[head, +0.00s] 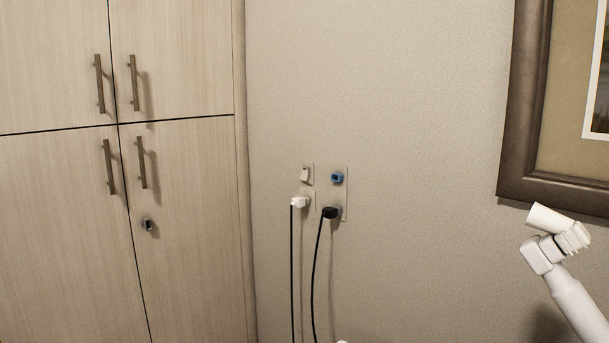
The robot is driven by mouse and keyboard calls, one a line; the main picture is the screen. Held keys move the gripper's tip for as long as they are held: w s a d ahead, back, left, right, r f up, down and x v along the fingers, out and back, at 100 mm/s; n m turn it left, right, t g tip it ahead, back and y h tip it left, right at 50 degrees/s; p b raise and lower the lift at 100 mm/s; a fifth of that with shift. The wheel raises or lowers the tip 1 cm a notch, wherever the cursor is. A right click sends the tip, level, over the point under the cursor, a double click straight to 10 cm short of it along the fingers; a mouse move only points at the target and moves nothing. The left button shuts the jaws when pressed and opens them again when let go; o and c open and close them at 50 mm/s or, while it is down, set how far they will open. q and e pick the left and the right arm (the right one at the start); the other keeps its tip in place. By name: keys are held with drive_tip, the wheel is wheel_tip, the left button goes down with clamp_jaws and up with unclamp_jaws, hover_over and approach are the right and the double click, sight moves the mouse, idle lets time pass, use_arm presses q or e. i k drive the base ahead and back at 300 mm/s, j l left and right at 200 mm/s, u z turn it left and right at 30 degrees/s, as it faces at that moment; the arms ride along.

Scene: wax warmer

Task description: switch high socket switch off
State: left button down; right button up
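Two narrow wall plates are side by side on the beige wall. The left plate has a white rocker-like switch (305,174) at its top and a white plug (299,202) with a black cord below it. The right plate (345,196) has a blue switch (337,177) at its top and a black plug (329,213) with a black cord below it. The on or off position of either switch is too small to tell. Neither gripper can be made out, and nothing touches the switches.
A tall wooden cabinet (190,200) with bar handles stands at the left. A framed picture (522,100) hangs at the upper right. A white jointed arm (575,300) rises at the lower right. The wall (430,150) between the plates and the frame is bare.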

sight(306, 170)
drive_tip(key=i+j+z, duration=0.3)
drive_tip(key=j, duration=0.35)
drive_tip(key=i+j+z, duration=0.35)
drive_tip(key=j, duration=0.45)
drive_tip(key=i+j+z, duration=0.15)
drive_tip(key=j, duration=0.25)
drive_tip(key=i+j+z, duration=0.15)
drive_tip(key=j, duration=0.3)
drive_tip(key=i+j+z, duration=0.2)
drive_tip(key=j, duration=0.2)
drive_tip(key=k, duration=0.05)
